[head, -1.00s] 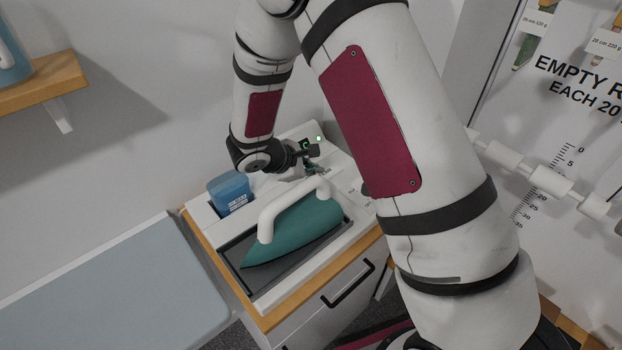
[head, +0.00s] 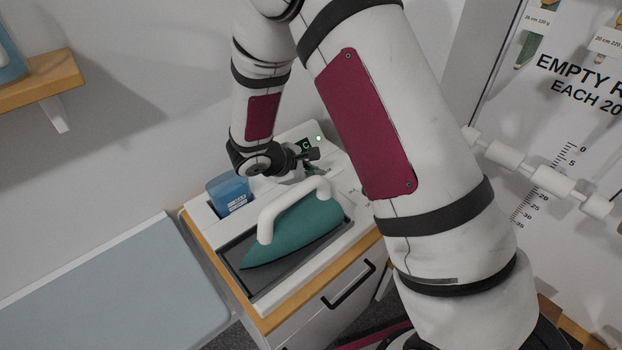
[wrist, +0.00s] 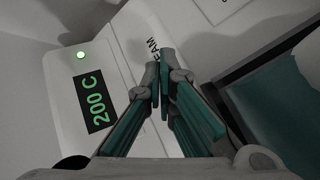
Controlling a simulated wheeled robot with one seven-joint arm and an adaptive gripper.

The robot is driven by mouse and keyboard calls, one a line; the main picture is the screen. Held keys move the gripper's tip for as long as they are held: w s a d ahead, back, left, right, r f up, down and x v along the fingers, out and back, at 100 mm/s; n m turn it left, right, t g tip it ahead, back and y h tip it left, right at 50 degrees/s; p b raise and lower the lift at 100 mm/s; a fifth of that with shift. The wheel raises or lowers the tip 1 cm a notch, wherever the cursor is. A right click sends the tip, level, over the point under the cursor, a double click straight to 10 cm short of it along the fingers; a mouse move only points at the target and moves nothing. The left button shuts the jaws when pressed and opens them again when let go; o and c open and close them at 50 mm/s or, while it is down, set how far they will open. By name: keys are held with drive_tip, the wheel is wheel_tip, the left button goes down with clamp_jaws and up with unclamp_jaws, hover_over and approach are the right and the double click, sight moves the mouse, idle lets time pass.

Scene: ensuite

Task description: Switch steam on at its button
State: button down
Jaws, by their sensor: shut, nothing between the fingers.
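The white steam station (head: 203,212) sits on a wood-topped cabinet, with a teal iron (head: 305,228) resting on its dark plate. In the wrist view, its panel (wrist: 130,60) has a display (wrist: 95,87) reading 200 C and a lit green light (wrist: 81,55). Part of a label (wrist: 151,45) ending in "EAM" shows just beyond my fingertips. My gripper (wrist: 160,75) is shut and empty, with its tips over the panel beside that label. The steam button is not visible; my fingers cover the panel there. I cannot tell whether the tips touch the panel.
A blue water tank (head: 228,195) stands left of my wrist. The iron's white handle (head: 295,205) rises close in front of my gripper. An ironing board (head: 110,290) lies to the left. A wooden shelf (head: 40,85) is on the wall at upper left.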

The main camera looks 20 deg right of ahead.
drive_tip(key=shift+f, duration=0.5)
idle(0.3)
drive_tip(key=shift+r, duration=1)
drive_tip(key=shift+r+p, duration=1.15)
drive_tip(key=shift+r, duration=1.85)
